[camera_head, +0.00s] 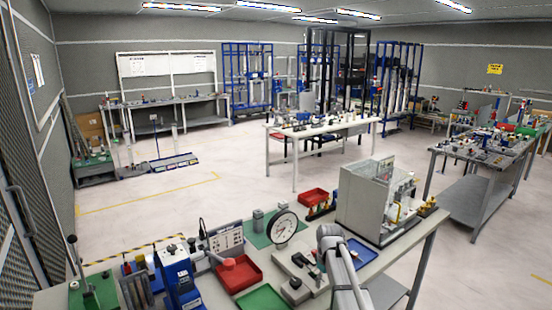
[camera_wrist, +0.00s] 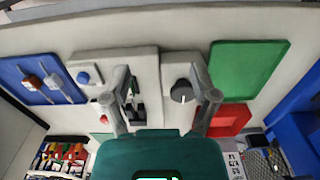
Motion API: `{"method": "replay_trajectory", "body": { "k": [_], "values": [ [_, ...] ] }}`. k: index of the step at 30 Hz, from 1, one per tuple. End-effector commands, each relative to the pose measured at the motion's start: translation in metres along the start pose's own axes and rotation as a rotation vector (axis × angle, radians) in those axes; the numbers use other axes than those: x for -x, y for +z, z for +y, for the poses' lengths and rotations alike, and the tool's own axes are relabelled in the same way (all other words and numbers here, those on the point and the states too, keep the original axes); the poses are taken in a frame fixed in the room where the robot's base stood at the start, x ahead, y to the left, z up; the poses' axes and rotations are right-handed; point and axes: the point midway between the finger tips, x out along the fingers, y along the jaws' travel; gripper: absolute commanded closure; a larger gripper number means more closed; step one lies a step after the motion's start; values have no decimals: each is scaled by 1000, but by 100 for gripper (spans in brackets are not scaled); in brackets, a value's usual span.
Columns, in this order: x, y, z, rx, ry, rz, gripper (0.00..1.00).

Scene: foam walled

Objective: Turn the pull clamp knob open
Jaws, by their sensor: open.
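The dark round knob (camera_wrist: 182,92), which seems to be the pull clamp knob, sits on a light grey plate (camera_wrist: 181,65) in the wrist view. The plate also shows in the head view (camera_head: 297,262), with a small dark knob (camera_head: 295,284) at its near end. My gripper (camera_wrist: 159,82) is open, with its two fingers spread above the fixture. The knob appears between the fingers, close to the right one. I cannot tell whether that finger touches it. Nothing is held. In the head view my arm covers part of the fixture's right side.
Beside the fixture lie a green tray (camera_wrist: 245,70), a red tray (camera_wrist: 229,121) and a blue tray (camera_wrist: 40,79). The bench's near left is crowded.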

Motion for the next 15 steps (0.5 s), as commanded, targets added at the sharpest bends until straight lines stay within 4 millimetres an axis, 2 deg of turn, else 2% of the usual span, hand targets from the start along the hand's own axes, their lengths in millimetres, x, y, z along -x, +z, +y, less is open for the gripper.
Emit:
{"method": "replay_trajectory", "body": {
  "k": [1, 5, 9, 15],
  "values": [
    [-9, 17, -12, -36, 0, 0, 24],
    [-26, 55, -37, -160, 0, -1, 24],
    [-47, 103, -70, -329, 0, -1, 24],
    [-66, 153, -104, -523, 0, -1, 24]
  ]
}}
